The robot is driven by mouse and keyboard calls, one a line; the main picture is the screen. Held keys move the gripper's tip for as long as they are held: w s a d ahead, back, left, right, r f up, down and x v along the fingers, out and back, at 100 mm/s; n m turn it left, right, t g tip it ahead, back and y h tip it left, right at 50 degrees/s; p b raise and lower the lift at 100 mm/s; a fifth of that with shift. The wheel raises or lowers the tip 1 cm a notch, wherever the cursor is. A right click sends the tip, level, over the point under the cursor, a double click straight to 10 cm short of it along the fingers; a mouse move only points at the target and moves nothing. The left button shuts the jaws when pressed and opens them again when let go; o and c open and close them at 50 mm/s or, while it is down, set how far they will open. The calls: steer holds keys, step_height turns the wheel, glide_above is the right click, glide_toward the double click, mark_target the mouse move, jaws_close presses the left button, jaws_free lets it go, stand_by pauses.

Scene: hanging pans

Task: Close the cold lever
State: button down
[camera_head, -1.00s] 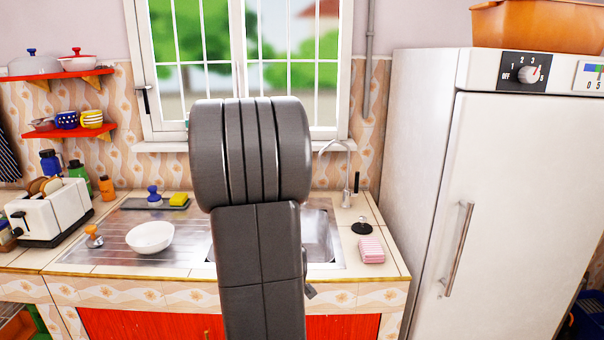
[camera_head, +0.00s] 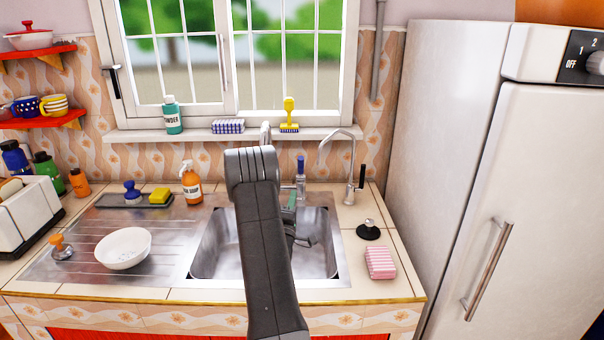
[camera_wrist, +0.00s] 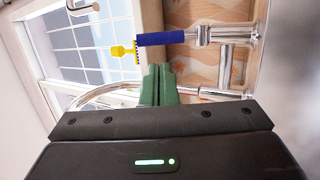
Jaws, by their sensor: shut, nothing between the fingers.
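The cold lever (camera_wrist: 162,38) has a blue handle and extends from a chrome tap valve (camera_wrist: 222,35) in the wrist view. In the head view the blue lever (camera_head: 300,166) stands roughly upright behind the sink, just right of my arm. My gripper (camera_wrist: 159,72) shows two green fingers close together with nothing between them. The fingertips lie just below the blue handle in the wrist picture; I cannot tell whether they touch it. In the head view my gripper (camera_head: 290,202) is over the sink, partly hidden by my arm.
A curved chrome spout (camera_wrist: 98,92) runs beside the fingers. The steel sink (camera_head: 322,262) lies below. A soap bottle (camera_head: 191,187) stands left of my arm, and a second thin tap (camera_head: 349,165) stands right. A yellow brush (camera_head: 289,113) is on the windowsill.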

mark_target(299, 166)
steer(key=p+x, duration=0.1)
steer(key=x, duration=0.2)
steer(key=p+x, duration=0.1)
steer(key=x, duration=0.1)
steer(key=p+x, duration=0.1)
steer(key=x, duration=0.2)
steer(key=shift+w+d+r, duration=0.1)
steer(key=shift+w+r, duration=0.05)
steer(key=shift+r, duration=0.25)
steer(key=shift+w+d+r, duration=0.1)
steer(key=shift+w+r, duration=0.1)
steer(key=shift+w, duration=0.4)
steer(key=shift+w+r+n+g+y, duration=0.35)
steer(key=shift+w+r+g, duration=0.35)
steer(key=shift+r+g, duration=0.3)
steer(key=shift+w+f+b, duration=0.2)
steer(key=shift+w+b, duration=0.1)
steer(key=shift+b, duration=0.5)
steer(key=shift+w+r+b, duration=0.35)
steer(key=shift+w+b, duration=0.1)
steer(key=shift+b, duration=0.15)
steer(key=shift+w+r, duration=0.1)
steer(key=shift+r, duration=0.3)
